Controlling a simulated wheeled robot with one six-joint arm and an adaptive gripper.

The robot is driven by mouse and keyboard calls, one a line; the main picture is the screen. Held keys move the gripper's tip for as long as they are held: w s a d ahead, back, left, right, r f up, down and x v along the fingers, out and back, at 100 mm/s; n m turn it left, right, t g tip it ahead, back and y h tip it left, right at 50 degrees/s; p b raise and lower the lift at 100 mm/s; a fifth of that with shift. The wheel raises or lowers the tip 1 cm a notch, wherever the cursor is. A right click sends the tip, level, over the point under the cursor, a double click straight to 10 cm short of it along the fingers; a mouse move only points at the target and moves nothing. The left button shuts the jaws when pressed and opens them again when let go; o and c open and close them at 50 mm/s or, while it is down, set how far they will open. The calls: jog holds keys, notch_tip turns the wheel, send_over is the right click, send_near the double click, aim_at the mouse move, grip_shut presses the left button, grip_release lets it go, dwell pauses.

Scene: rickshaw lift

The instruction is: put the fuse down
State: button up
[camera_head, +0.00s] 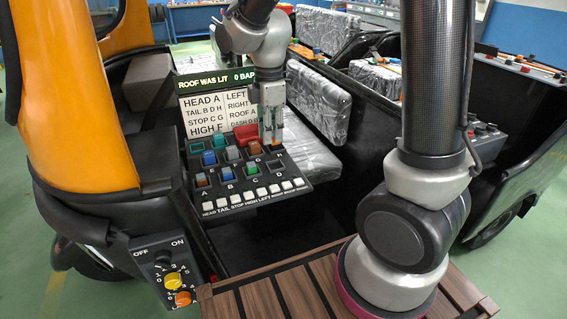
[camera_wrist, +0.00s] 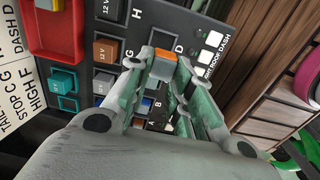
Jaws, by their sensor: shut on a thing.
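In the head view my gripper (camera_head: 271,138) is low over the right side of the black fuse panel (camera_head: 240,187). A red tray (camera_wrist: 55,30) sits on the upper part of the panel and also shows in the head view (camera_head: 246,135), left of my gripper.
Blue and brown fuses stand in several panel sockets, close together. White switches (camera_head: 236,198) line the panel's front edge. A label board and lit display (camera_head: 213,82) rise behind. A knob box (camera_head: 166,270) is at lower left; a slatted wooden deck (camera_head: 270,298) is in front.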

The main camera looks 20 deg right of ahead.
notch_tip(320, 180, down, 8)
jog(key=shift+f, duration=0.1)
jog(key=shift+f, duration=0.1)
dwell(0.3)
jog(key=o, duration=0.7)
notch_tip(320, 180, up, 12)
jog(key=shift+r, duration=0.25)
jog(key=s+d+r+m+t, duration=0.1)
jog(key=s+d+r+m, duration=0.2)
jog(key=s+d+m, duration=0.2)
jog(key=s+d+r+m+t, duration=0.1)
jog(key=s+d+r+m, duration=0.1)
jog(key=s+d+m, duration=0.3)
jog(key=s+d+r+m+t, duration=0.2)
jog(key=s+d+m, duration=0.3)
jog(key=s+m, duration=0.3)
jog(key=shift+v, duration=0.9)
